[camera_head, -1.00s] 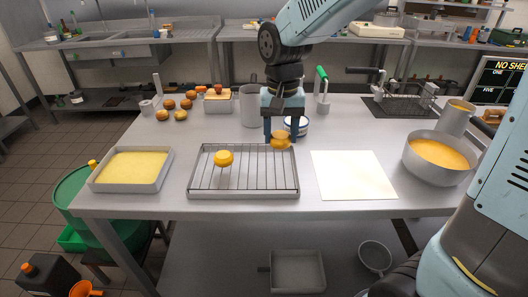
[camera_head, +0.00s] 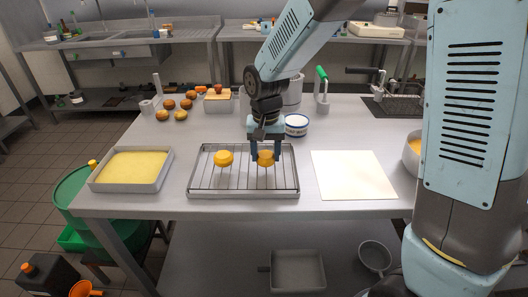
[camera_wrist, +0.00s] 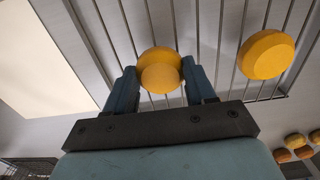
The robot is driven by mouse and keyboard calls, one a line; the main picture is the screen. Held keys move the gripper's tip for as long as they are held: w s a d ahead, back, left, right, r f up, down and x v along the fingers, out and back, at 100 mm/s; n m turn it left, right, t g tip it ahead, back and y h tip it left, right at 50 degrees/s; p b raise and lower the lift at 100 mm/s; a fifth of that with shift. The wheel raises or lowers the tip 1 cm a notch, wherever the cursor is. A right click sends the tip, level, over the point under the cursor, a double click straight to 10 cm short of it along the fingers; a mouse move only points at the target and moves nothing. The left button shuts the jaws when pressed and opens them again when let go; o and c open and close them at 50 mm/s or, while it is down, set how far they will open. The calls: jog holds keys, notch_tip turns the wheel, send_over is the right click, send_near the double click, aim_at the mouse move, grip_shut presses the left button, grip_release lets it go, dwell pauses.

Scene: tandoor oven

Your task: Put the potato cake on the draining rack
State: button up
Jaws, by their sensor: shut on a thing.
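The potato cake (camera_head: 266,159) is round and orange-yellow. My gripper (camera_head: 267,153) is shut on it, one finger on each side, over the right half of the draining rack (camera_head: 244,190). In the wrist view the held cake (camera_wrist: 160,72) sits between my fingertips (camera_wrist: 160,84) with the rack bars (camera_wrist: 206,35) close behind it. I cannot tell whether it touches the bars. A second orange-yellow cake (camera_head: 224,158) lies on the rack to the left, apart from the held one; it also shows in the wrist view (camera_wrist: 265,54).
A tray of yellow batter (camera_head: 133,168) stands left of the rack, and a white sheet (camera_head: 353,174) lies to its right. Behind are a blue-and-white bowl (camera_head: 297,125), several browned round items (camera_head: 170,104) and a green-handled tool (camera_head: 322,90). A pot (camera_head: 411,154) is partly hidden by my body.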

aim_at(266, 155)
jog(key=o, duration=1)
jog(key=shift+o, duration=0.2)
notch_tip(266, 155, up, 12)
jog(key=s+d+r+t, duration=0.1)
jog(key=s+d+r, duration=0.15)
jog(key=d, duration=0.45)
jog(key=s+d+r+t, duration=0.15)
jog(key=d+r, duration=0.25)
jog(key=d, duration=0.4)
jog(key=s+d+r+t, duration=0.1)
jog(key=s+d+t, duration=0.2)
jog(key=s+d, duration=0.8)
jog(key=shift+s+d+r+m, duration=0.2)
jog(key=shift+s+r+m, duration=0.1)
jog(key=shift+s, duration=0.1)
